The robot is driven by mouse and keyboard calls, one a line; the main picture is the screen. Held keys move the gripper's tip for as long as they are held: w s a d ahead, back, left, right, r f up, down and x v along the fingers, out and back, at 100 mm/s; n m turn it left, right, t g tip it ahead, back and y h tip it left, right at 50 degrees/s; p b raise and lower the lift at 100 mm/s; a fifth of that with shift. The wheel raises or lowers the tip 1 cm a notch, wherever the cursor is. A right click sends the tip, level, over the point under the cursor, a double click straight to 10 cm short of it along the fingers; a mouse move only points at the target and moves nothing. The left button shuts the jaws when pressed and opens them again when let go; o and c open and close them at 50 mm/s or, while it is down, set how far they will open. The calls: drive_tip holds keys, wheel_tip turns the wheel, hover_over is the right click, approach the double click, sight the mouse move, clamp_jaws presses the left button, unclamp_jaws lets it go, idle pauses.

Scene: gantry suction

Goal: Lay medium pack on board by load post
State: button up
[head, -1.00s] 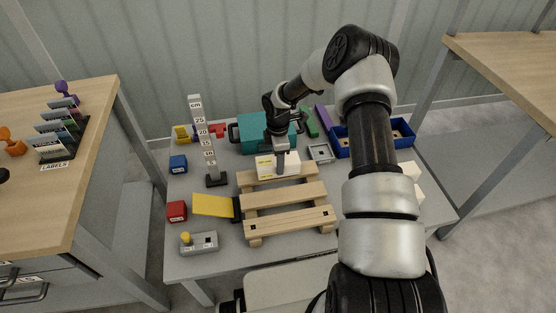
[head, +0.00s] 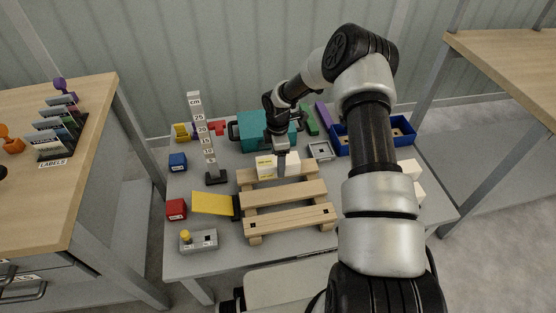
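A white pack with a yellow label (head: 264,168) is at the far slats of a wooden slatted board, like a pallet (head: 290,219), in the middle of the table. My gripper (head: 281,170) points down at the pack, with its end in front of the pack's near side. Its fingers are too small to tell apart, and I cannot tell whether it grips the pack or whether the pack rests fully on the slats. An upright post with a cm scale (head: 203,140) stands on a black base left of the board.
A yellow flap (head: 212,204) adjoins the board's left side. Red (head: 176,209) and blue (head: 178,162) blocks and a grey button box (head: 198,241) lie left. A teal case (head: 255,132) stands behind; a blue bin (head: 342,146) is back right. My arm hides part of the right side.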

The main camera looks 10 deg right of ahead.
wheel_tip(320, 180, up, 17)
drive_tip(key=p, duration=0.3)
drive_tip(key=shift+r, duration=0.1)
